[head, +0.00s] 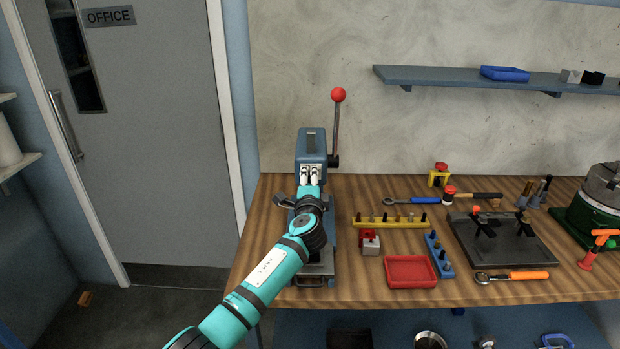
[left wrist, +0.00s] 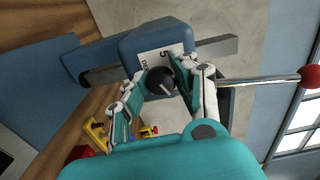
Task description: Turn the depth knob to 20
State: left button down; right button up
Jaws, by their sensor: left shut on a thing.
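The depth knob (left wrist: 160,81) is a round black knob with a pale pointer line, on the front of a blue press (head: 311,143). A white scale plate (left wrist: 156,58) behind it shows a "5"; its other marks are mostly hidden or too small to read. My left gripper (left wrist: 164,84) is shut on the knob, with one finger on each side. In the head view my left gripper (head: 311,174) is against the front of the press head and hides the knob. My right gripper is not in view.
A lever with a red ball (head: 338,95) rises at the press's right side. A red tray (head: 410,271), a yellow rack (head: 391,220) and a blue rack (head: 438,254) stand to the right on the wooden bench. A shelf (head: 450,79) hangs above.

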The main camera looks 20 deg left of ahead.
pick_arm(q)
jog(key=shift+f+m, duration=0.1)
jog(key=shift+m, duration=0.2)
jog(key=c, duration=1)
grip_release()
jog(key=v, duration=1.2)
